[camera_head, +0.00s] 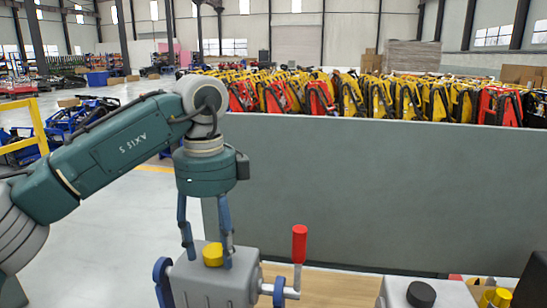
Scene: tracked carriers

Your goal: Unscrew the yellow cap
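The yellow cap (213,254) sits on top of a grey metal box (215,284) at the bottom centre-left. My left gripper (210,262) points down over the box. Its two blue-grey fingers are spread, one on each side of the cap, with a gap visible at the left. Whether the right finger touches the cap is hard to tell. The box has blue round parts at its sides and a crank with a red handle (299,244) standing upright at its right. My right gripper is not recognisable in view.
A wooden table top (335,288) carries the box. At the right stand a grey box with a black cap (421,294) and some yellow cylinders (501,296). A grey panel (400,190) stands behind, with several yellow and red carriers (350,97) beyond it.

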